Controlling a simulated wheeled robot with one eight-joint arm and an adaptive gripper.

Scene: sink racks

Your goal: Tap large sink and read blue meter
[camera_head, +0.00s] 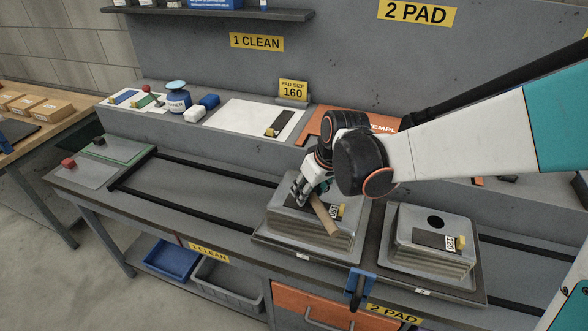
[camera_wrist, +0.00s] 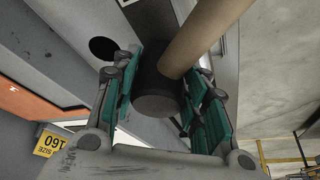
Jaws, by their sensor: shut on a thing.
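My gripper (camera_head: 300,192) is shut on a mallet-like tool with a tan handle (camera_head: 324,214), low over the left stack of grey sinks (camera_head: 297,236), whose tag is partly hidden. In the wrist view the tool's dark cylindrical head (camera_wrist: 157,92) sits between the green-padded fingers (camera_wrist: 162,108), and its tan handle (camera_wrist: 205,35) runs up to the right. I cannot tell whether the tool touches the sink. The right stack (camera_head: 432,257), tagged 120, looks smaller. A blue clamp-like piece (camera_head: 361,284) is at the bench's front edge. I cannot make out a meter reading.
A blue round container (camera_head: 178,102), blue and white blocks (camera_head: 194,115) and a white sheet (camera_head: 240,117) are on the back ledge. A yellow sign (camera_head: 292,89) reads PAD SIZE 160. Dark rails (camera_head: 215,170) cross the bench, with free room at left. A shelf (camera_head: 215,13) overhangs behind.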

